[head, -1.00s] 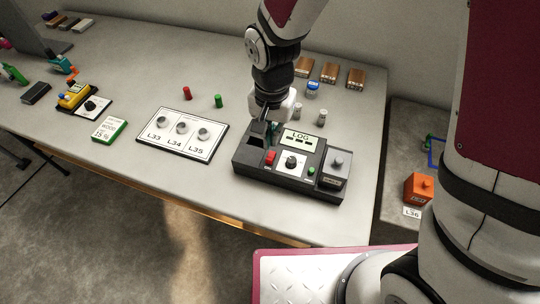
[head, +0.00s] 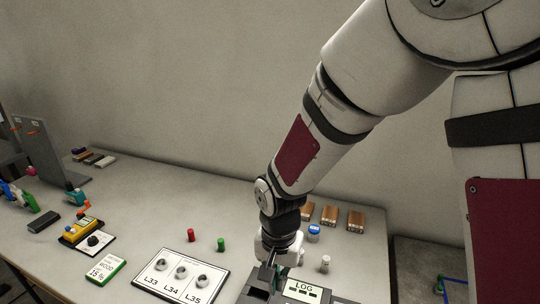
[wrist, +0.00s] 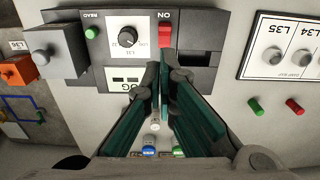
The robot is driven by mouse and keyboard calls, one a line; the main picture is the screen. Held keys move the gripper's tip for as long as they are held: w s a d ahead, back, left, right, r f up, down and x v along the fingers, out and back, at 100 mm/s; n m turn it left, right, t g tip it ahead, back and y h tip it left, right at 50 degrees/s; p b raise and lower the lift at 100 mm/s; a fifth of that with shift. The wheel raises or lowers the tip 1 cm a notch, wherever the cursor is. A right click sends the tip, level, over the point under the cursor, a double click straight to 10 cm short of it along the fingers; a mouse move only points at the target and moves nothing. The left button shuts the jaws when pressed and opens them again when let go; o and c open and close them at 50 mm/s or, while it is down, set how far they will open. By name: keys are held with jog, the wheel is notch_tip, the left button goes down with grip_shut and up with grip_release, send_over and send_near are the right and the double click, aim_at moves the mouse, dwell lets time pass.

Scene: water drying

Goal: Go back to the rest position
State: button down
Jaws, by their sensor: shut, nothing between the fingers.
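My gripper (wrist: 162,85) is shut and empty, its two teal-padded fingers together in the wrist view. It points down over the black LOG device, close to its display edge; I cannot tell whether it touches. The device (wrist: 128,58) shows upside down in the wrist view, with a red ON switch (wrist: 165,36), a dial (wrist: 127,38) and a green READY button (wrist: 91,32). In the head view my gripper (head: 272,262) is low in the picture, and only the top of the device (head: 310,290) shows at the bottom edge.
The L33–L35 plate (head: 181,274) lies left of the device, with a red (head: 191,235) and a green cylinder (head: 221,244) behind it. Several wood blocks (head: 330,214) and a blue-capped jar (head: 314,233) stand behind my gripper.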

jog(key=s+d+r+n+t, duration=0.1)
jog(key=s+d+r+t, duration=0.15)
jog(key=d+r, duration=0.85)
jog(key=s+d+r+n+t, duration=0.1)
jog(key=s+d+r, duration=0.2)
jog(key=s+r, duration=0.2)
jog(key=s+d+r+n, duration=0.1)
jog(key=s+d+r, duration=0.2)
jog(key=s+r, duration=0.2)
jog(key=shift+s+d+n+t, duration=0.3)
jog(key=shift+s+n+t, duration=0.1)
jog(key=shift+s, duration=1.25)
jog(key=shift+r, duration=0.1)
